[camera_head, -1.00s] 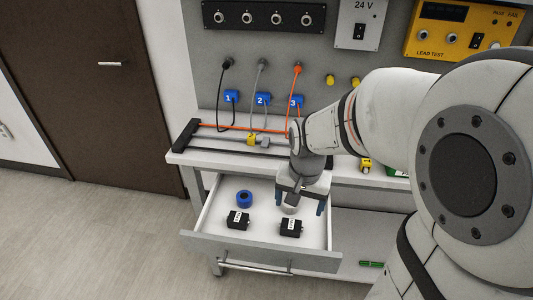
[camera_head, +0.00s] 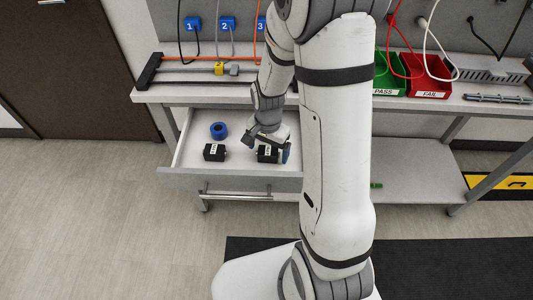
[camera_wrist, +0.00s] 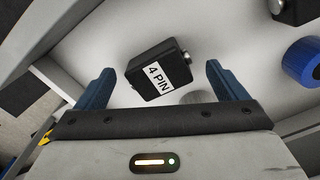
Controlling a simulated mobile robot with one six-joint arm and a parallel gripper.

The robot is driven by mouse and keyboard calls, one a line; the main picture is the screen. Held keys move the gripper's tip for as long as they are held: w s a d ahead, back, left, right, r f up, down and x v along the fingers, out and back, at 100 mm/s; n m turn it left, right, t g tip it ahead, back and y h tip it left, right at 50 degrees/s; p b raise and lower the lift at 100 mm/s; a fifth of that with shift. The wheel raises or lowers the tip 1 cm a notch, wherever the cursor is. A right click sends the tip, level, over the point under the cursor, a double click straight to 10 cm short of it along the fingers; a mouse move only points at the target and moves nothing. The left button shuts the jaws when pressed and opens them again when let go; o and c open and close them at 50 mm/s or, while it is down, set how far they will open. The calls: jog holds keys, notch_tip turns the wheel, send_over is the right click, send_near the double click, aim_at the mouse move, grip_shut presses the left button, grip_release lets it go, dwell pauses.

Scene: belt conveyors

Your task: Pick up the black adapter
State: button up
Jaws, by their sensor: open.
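Two black adapters lie in the open drawer. The right black adapter (camera_head: 267,154) is partly covered by my gripper (camera_head: 268,146). In the wrist view this black adapter (camera_wrist: 152,66) has a white "4 PIN" label and a metal connector on its right side. It lies tilted between and ahead of my open blue fingers (camera_wrist: 158,72), with space on both sides. The left black adapter (camera_head: 214,152) lies apart from it; its label is too small to read. A black corner of another adapter (camera_wrist: 292,10) shows at the wrist view's upper right.
A blue ring (camera_head: 219,130) lies behind the left adapter, inside the drawer (camera_head: 230,183) walls. A pale round thing (camera_wrist: 198,97) is partly hidden near my right finger. The bench, with green (camera_head: 390,84) and red (camera_head: 428,88) bins, stands above.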

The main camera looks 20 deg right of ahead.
jog(key=shift+f, duration=0.35)
jog(key=shift+c, duration=0.3)
jog(key=c, duration=1)
